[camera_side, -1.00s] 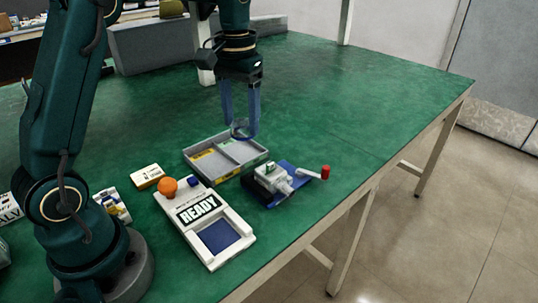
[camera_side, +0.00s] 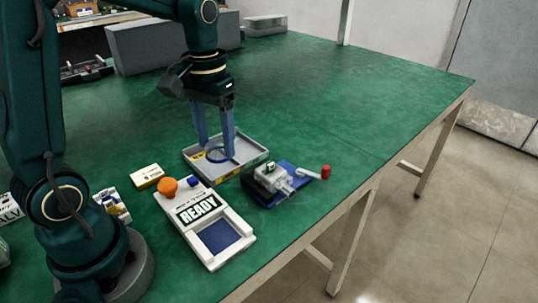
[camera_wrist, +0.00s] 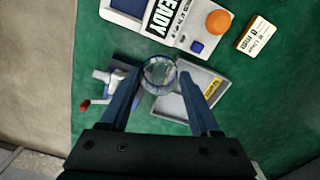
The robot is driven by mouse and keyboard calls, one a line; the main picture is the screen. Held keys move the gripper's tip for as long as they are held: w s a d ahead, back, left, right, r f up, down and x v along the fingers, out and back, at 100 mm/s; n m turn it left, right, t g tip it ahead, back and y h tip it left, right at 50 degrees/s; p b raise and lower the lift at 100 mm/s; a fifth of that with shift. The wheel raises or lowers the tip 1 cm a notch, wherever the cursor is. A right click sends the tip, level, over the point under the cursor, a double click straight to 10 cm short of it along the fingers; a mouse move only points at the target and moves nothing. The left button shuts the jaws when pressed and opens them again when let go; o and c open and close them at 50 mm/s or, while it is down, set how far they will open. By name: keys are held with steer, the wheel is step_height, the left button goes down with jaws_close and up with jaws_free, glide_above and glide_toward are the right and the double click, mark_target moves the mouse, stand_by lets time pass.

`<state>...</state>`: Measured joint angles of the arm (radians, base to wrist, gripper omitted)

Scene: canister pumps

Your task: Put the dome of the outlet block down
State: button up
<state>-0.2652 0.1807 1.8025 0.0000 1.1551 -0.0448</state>
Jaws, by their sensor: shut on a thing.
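The clear dome (camera_wrist: 160,75) is a round, see-through cap held between the two fingertips of my gripper (camera_wrist: 157,78) in the wrist view. In the side view, my gripper (camera_side: 218,154) points down over the grey tray (camera_side: 256,161), shut on the dome (camera_side: 217,155). The dome appears over the tray's left part; whether it touches the tray floor I cannot tell. In the wrist view the block is partly hidden behind a finger.
A white READY panel (camera_side: 239,250) with an orange knob (camera_side: 168,186) and a blue button (camera_side: 193,181) lies in front of the tray. A cream labelled box (camera_side: 147,177) is to its left. A red-ended lever (camera_side: 325,172) sticks out right of the block.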

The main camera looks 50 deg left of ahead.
steer(key=shift+m, duration=0.3)
steer(key=d+f, duration=0.2)
steer(key=d, duration=0.2)
steer(key=d+f, duration=0.2)
steer(key=d, duration=0.2)
steer(key=w+d+f, duration=0.1)
steer(key=d+f, duration=0.2)
steer(key=d, duration=0.1)
steer(key=shift+d, duration=0.35)
steer(key=shift+w+f, duration=0.1)
steer(key=shift+f, duration=1.9)
steer(key=shift+f, duration=0.15)
steer(key=o, duration=1.3)
